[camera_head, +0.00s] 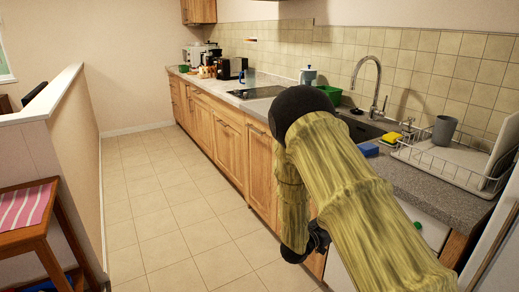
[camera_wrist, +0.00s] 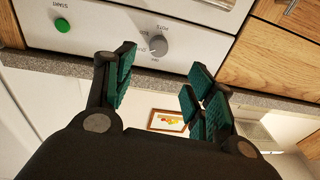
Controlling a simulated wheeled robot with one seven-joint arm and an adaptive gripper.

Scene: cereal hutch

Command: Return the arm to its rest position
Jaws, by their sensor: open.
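My gripper (camera_wrist: 160,72) is open in the wrist view, with dark fingers and green ribbed pads. Nothing is between the pads. It faces the front of a white appliance (camera_wrist: 100,22) with a green start button and a grey knob; whether it touches the front I cannot tell. In the head view my arm, in a yellowish sleeve, reaches from the lower right to a dark elbow joint and folds back down beside the counter. A dark end part shows below it, but the fingers cannot be made out there.
Wooden cabinets (camera_head: 228,145) stand below. The tiled floor (camera_head: 185,205) at left is clear, up to a low white wall (camera_head: 70,140).

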